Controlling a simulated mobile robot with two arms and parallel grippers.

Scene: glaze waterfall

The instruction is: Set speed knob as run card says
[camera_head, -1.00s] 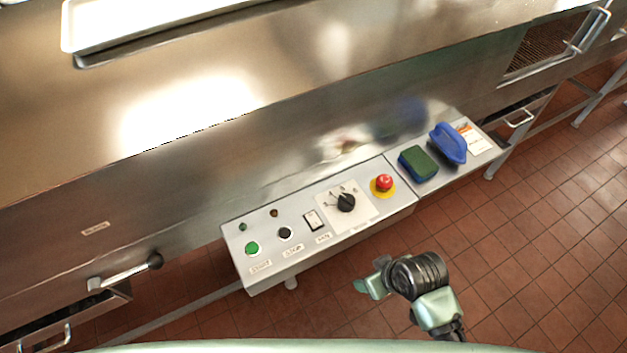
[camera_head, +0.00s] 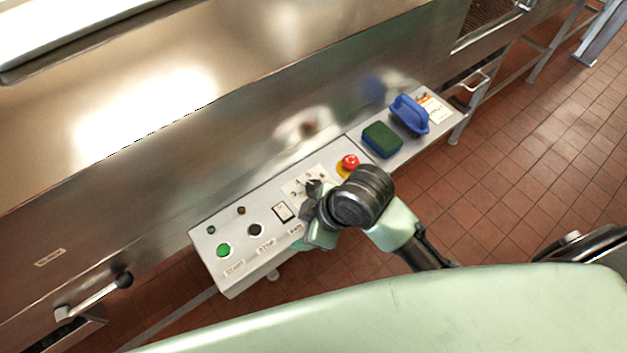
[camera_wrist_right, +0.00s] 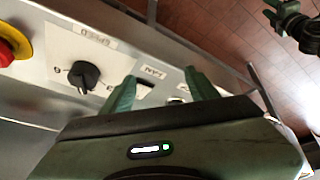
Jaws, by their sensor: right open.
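The black speed knob (camera_wrist_right: 84,75) sits on a white dial plate beside the word SPEED in the right wrist view. In the head view the knob (camera_head: 314,187) is partly covered by my right gripper (camera_head: 308,222). My right gripper (camera_wrist_right: 160,88) is open and empty, its green fingers above the panel near the FAN switch, with the knob beside them and apart. The run card (camera_head: 434,107) is a white sheet with an orange mark at the right end of the panel shelf; its writing is too small to read. My left gripper is not in view.
The panel also holds a green start button (camera_head: 223,250), a black stop button (camera_head: 254,229), a fan switch (camera_head: 283,211) and a red emergency stop (camera_head: 349,162). A green-and-blue sponge (camera_head: 382,139) and a blue-handled tool (camera_head: 410,115) lie before the card. Tiled floor is open at right.

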